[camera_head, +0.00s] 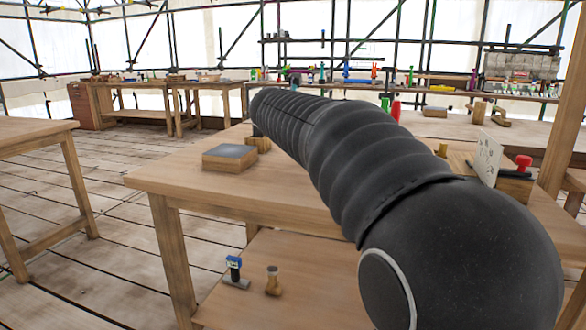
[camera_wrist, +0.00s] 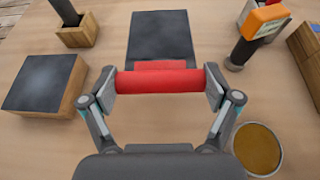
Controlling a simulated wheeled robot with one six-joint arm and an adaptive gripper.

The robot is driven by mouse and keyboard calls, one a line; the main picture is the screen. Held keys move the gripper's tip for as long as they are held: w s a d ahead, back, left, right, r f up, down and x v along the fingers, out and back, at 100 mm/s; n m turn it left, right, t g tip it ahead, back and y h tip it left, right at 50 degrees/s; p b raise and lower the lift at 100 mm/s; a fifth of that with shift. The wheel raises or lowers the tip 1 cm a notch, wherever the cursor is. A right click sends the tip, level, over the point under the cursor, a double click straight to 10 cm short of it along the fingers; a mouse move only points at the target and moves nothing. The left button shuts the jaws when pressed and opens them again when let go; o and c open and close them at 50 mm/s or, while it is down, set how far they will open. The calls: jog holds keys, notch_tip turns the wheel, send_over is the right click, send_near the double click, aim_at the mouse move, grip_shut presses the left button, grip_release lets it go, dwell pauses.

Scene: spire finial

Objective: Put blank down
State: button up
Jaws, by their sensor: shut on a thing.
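In the wrist view, my gripper (camera_wrist: 158,88) is shut on a red cylinder (camera_wrist: 160,80), which I take to be the blank. The cylinder lies crosswise between the two fingertips, its ends at the pads. A dark flat plate (camera_wrist: 158,35) lies just beyond it, with a red patch at its near edge that may be a reflection. Whether the cylinder touches the plate or the table is unclear. In the head view, my arm hides the gripper and what it holds.
On the workbench (camera_head: 190,178), a block with a dark top (camera_wrist: 40,82) is at left and a wooden holder with a dark peg (camera_wrist: 78,30) beyond it. An orange-topped tool (camera_wrist: 262,22) and a round brown-filled dish (camera_wrist: 257,149) are at right.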

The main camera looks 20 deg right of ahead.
jog(key=shift+s+d+r, duration=0.1)
jog(key=shift+d+r, duration=0.1)
jog(key=shift+d, duration=0.6)
jog(key=b, duration=0.2)
send_over(261, 180)
notch_tip(261, 180, down, 7)
jog(key=shift+s+d, duration=0.1)
jog(key=shift+f, duration=1.85)
jog(key=shift+f+b, duration=0.2)
jog(key=shift+b, duration=0.2)
jog(key=o, duration=1.2)
jog(key=shift+o, duration=0.2)
jog(key=shift+f, duration=0.1)
